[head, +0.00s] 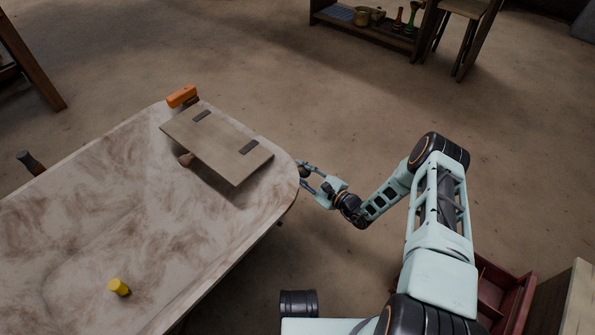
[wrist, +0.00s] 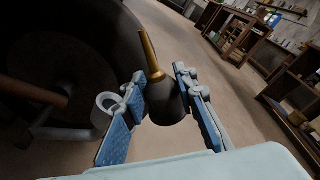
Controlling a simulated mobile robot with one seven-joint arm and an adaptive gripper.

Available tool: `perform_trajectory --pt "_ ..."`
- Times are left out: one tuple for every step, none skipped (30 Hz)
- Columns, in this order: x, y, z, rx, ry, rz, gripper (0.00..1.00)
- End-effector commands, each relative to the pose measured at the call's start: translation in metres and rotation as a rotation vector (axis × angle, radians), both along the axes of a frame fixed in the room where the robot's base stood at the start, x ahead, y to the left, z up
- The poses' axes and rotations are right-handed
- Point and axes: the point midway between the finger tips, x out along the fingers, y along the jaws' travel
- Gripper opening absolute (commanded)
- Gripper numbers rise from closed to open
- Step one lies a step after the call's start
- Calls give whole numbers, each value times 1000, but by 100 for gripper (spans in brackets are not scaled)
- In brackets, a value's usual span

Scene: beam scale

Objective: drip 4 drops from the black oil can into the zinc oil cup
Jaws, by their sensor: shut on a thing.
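The black oil can (wrist: 168,104) has a dark rounded body and a long brass spout that points up and slightly left in the wrist view. My gripper (wrist: 160,84) is shut on its body, one blue-padded finger on each side. In the head view my gripper (head: 306,176) is just off the right end of the table, with a small dark part of the can (head: 304,169) showing at its tip. I cannot make out the zinc oil cup in either view.
A low shelf (head: 375,32) with vessels stands at the back. A large dark round form (wrist: 60,65) fills the wrist view's left.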

Motion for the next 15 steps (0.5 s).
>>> perform_trajectory --pt "1 -1 -11 -33 -38 1 2" --pt "2 -1 -14 -53 -65 2 2" --pt "4 -2 -19 -80 -100 2 2" --pt "5 -3 -22 -101 -124 1 2" --pt "5 -4 -16 -96 -119 0 2" --pt "5 -4 -14 -93 -116 -1 2" --pt "5 -4 -14 -92 -116 -1 2" --pt "5 -4 -14 -91 -115 -1 2" --pt "5 -4 -14 -92 -114 0 2" --pt "5 -4 -14 -91 -114 -1 2" --pt "5 -4 -14 -91 -114 -1 2" --pt "5 -4 -14 -91 -114 -1 2" --pt "5 -4 -14 -90 -113 -1 2" --pt "5 -4 -14 -90 -113 -1 2" --pt "5 -4 -15 -90 -113 -1 2"
